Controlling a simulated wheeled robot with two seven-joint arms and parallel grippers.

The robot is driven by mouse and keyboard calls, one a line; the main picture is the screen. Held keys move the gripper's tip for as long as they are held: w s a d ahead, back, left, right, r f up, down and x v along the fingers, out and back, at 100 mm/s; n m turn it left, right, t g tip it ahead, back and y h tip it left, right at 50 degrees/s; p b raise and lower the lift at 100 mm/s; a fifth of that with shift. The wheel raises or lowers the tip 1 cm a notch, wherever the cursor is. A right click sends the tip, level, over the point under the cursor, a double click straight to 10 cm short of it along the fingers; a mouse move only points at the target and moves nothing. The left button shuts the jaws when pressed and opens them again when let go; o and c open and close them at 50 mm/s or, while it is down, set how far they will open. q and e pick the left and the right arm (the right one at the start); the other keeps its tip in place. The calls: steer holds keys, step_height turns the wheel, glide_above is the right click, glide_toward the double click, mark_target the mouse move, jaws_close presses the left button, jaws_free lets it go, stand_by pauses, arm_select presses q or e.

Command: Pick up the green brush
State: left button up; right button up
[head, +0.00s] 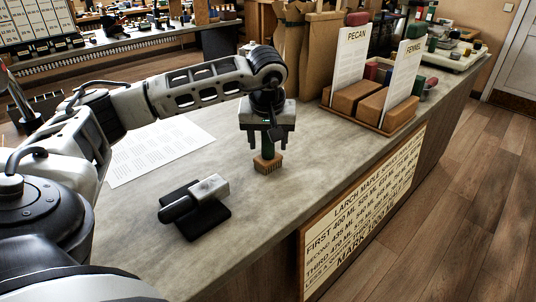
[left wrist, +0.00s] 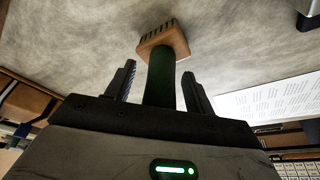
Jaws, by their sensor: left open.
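The green brush (head: 268,151) stands upright on the grey counter, its wooden bristle block (head: 267,163) at the bottom and its green handle pointing up. My left gripper (head: 268,136) is above it, pointing down, with its fingers on either side of the handle. In the left wrist view the green handle (left wrist: 160,82) runs up between the two open fingers (left wrist: 162,85), with gaps visible on both sides. The block (left wrist: 163,42) lies beyond the fingertips. The top of the handle is hidden by the gripper body. My right gripper is not in view.
A black and grey handheld device (head: 194,203) lies on a dark pad nearer me. A white printed sheet (head: 158,150) lies left of the brush. A wooden holder with PECAN and FENNEL cards (head: 349,62) and paper bags (head: 318,55) stand behind. The counter's front edge is at right.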

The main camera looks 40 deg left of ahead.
arm_select(q)
jaws_close()
steer(key=shift+r, duration=0.1)
steer(key=shift+r, duration=0.55)
steer(key=s+d+r, duration=0.7)
steer(key=d+r, duration=0.4)
steer(key=d, duration=0.1)
steer(key=shift+d+r+p, duration=0.15)
steer(key=shift+r+p, duration=0.2)
steer(key=shift+p, duration=0.1)
